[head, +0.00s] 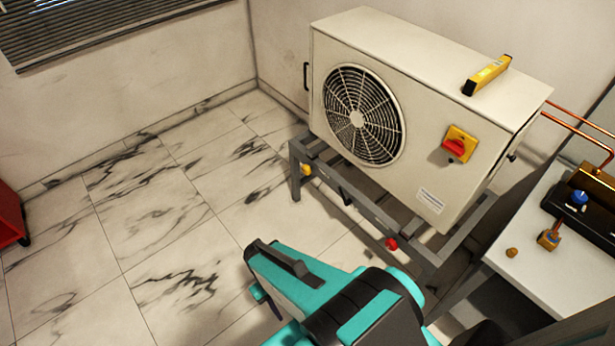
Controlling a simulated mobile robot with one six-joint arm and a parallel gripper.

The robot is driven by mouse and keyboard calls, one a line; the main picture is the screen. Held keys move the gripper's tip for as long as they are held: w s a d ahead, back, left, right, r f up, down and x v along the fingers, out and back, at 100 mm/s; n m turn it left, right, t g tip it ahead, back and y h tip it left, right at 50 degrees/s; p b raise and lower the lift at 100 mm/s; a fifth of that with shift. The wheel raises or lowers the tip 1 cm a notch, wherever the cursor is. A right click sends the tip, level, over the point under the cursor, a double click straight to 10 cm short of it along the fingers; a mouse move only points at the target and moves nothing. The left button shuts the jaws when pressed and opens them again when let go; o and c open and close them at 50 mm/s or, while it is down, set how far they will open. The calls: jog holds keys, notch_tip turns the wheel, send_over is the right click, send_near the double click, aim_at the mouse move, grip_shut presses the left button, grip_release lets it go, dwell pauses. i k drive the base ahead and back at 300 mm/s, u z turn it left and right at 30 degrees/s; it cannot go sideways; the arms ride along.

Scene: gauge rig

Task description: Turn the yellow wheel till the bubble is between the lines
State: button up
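A yellow wheel (306,170) sits low on the left end of the grey stand, under the outdoor fan unit (425,110). A yellow spirit level (487,75) lies on top of the unit near its right end. Its vial shows as a pale greenish patch, too small to tell where the bubble is relative to the lines. The end of my teal and black arm is at the bottom middle, in front of the stand and apart from the yellow wheel. Small dark parts at its lower left may be my gripper (264,298); whether the fingers are open is hidden.
A red knob (391,244) and a dark one (346,195) are also on the stand (432,258). A red switch (454,146) is on the unit's front. A white bench (545,265) with small parts is at right.

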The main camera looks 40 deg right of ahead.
aim_at(306, 169)
jog(key=u, duration=0.1)
jog(key=k, duration=0.35)
jog(key=z, duration=0.4)
jog(key=i, duration=0.9)
jog(key=z, duration=1.25)
jog(key=k, duration=0.1)
jog(key=u, duration=3.15)
